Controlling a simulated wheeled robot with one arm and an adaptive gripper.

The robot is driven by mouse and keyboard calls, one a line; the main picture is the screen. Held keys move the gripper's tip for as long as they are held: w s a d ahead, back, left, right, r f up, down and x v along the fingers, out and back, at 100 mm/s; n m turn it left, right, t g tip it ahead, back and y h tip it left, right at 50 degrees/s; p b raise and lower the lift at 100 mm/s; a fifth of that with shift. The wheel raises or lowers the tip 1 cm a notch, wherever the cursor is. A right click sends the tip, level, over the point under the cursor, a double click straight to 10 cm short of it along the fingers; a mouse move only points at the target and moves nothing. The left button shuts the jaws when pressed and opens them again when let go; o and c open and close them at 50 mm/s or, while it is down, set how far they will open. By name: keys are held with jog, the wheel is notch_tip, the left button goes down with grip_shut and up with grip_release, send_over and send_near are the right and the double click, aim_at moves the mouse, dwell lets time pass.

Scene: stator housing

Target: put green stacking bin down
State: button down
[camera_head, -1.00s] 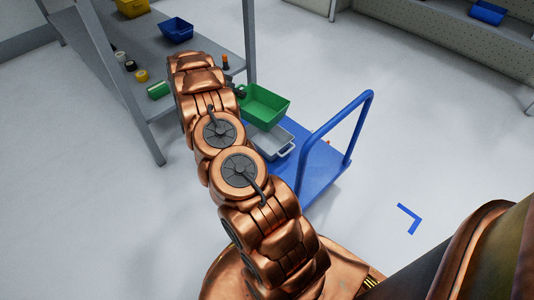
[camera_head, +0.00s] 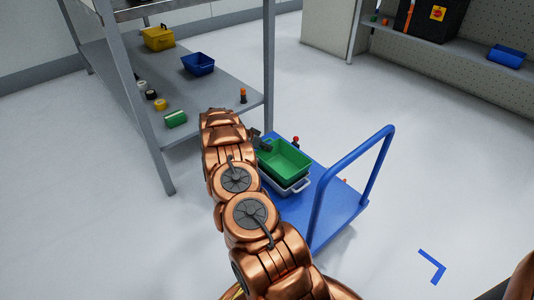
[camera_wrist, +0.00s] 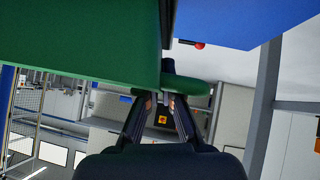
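The green stacking bin (camera_head: 285,160) is upright over the grey bin (camera_head: 298,187) on the blue cart (camera_head: 335,205) in the head view. Only the grey bin's rim and front edge show below it. I cannot tell whether the two bins touch. My gripper (camera_head: 262,143) is at the green bin's far left rim, partly hidden by my arm. In the wrist view, the green bin (camera_wrist: 80,45) fills the upper left, and my gripper (camera_wrist: 164,97) has its fingers closed on the bin's rim.
The cart's blue handle (camera_head: 387,150) rises at the right. A small red-topped item (camera_head: 295,141) stands behind the green bin.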

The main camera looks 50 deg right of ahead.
jog(key=shift+f, duration=1.05)
jog(key=shift+f, duration=0.3)
jog(key=c, duration=1.3)
grip_release()
jog(key=shift+r, duration=0.2)
jog(key=p+v, duration=0.3)
jog(key=v, duration=0.9)
jog(key=shift+a+r+p, duration=0.1)
jog(key=shift+a+p, duration=0.05)
jog(key=shift+p, duration=0.25)
